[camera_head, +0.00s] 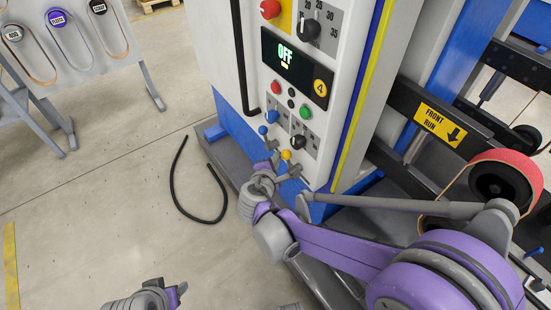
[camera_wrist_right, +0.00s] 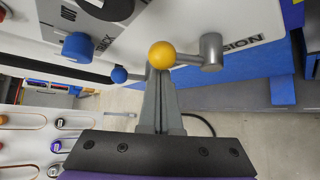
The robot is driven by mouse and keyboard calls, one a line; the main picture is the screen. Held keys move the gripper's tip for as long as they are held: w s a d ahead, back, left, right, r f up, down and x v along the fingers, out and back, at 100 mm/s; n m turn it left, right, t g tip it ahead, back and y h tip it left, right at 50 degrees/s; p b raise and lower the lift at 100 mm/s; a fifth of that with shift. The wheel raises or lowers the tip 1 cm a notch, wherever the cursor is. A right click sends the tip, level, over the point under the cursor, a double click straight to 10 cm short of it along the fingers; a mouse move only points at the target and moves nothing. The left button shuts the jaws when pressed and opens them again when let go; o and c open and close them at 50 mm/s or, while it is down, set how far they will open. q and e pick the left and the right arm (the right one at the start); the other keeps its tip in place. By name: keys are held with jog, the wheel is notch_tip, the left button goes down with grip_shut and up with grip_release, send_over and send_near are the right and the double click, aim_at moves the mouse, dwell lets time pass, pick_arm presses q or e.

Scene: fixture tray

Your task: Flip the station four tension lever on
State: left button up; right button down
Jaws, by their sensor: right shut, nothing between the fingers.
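The tension lever has a yellow ball knob (camera_head: 286,155) and sits low on the white station panel, under the display reading OFF. In the right wrist view the yellow knob (camera_wrist_right: 161,55) joins a grey arm and pivot (camera_wrist_right: 210,50), next to lettering that ends in "SION". My right gripper (camera_head: 283,172) is at the lever; its fingers (camera_wrist_right: 155,80) are shut and empty, with their tips right at the knob. I cannot tell whether they touch it. My left gripper (camera_head: 177,292) is at the bottom edge of the head view, away from the panel, its jaws unclear.
The "4" badge (camera_head: 320,88), green button (camera_head: 305,112), red button (camera_head: 275,87) and black knob (camera_head: 298,142) are above the lever. A blue ball (camera_wrist_right: 119,74) and blue knob (camera_wrist_right: 77,46) are left of it. A black hose (camera_head: 173,185) lies on the floor.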

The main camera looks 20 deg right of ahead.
aim_at(284, 157)
jog(key=shift+s+d+r+m+t, duration=0.2)
jog(key=shift+s+m+t, duration=0.15)
jog(key=shift+t, duration=0.25)
jog(key=t, duration=0.1)
jog(key=s+m+t+b, duration=0.1)
jog(key=s+m+t, duration=0.1)
jog(key=shift+s+d+r+m+b, duration=0.1)
jog(key=shift+d+r+m+b, duration=0.15)
jog(key=shift+d+r+b, duration=0.1)
jog(key=shift+s+d, duration=0.25)
jog(key=shift+s, duration=0.4)
jog(key=shift+s+d+f, duration=0.2)
jog(key=shift+s, duration=0.55)
